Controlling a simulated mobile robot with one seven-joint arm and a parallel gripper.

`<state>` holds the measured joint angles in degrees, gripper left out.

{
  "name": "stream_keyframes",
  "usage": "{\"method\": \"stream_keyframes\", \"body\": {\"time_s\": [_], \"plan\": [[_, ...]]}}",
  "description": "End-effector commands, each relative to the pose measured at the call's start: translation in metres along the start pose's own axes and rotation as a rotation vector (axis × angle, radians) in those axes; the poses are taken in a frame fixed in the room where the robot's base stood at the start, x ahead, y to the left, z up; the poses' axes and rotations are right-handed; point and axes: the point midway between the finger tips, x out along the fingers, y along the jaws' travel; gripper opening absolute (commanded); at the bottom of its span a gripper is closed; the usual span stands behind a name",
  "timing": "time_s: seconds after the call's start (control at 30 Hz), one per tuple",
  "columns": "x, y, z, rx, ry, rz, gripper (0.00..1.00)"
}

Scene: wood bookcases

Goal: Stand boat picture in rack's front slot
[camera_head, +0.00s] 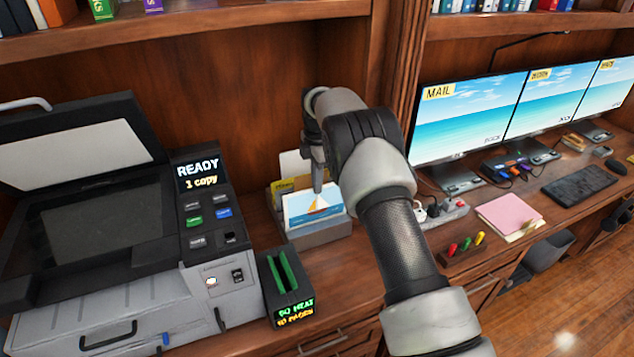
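The boat picture (302,214), a white-edged card with an orange-and-white sailboat on blue water, stands upright at the front of the grey rack (322,235). Its lower edge is hidden behind the rack's front wall. My gripper (318,187) points down from above, its finger overlapping the picture's top edge. The fingers are seen nearly edge-on, so I cannot tell whether they grip the card or are apart from it. Behind the picture, a yellow-marked card (283,187) and a taller cream card (291,165) stand in the rack.
A copier (110,230) with its lid raised fills the left. A black box with green slots (282,275) stands in front of the rack. A power strip (440,213), pink notes (508,214), a pen holder (463,250) and monitors (470,115) lie to the right.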

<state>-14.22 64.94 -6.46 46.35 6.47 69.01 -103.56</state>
Motion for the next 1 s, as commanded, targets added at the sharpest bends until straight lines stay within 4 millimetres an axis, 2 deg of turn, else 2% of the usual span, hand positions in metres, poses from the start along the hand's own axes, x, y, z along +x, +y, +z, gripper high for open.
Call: {"method": "stream_keyframes", "body": {"time_s": [1.0], "plan": [[0.026,0.000,0.000,0.000,0.000,0.000,0.00]]}}
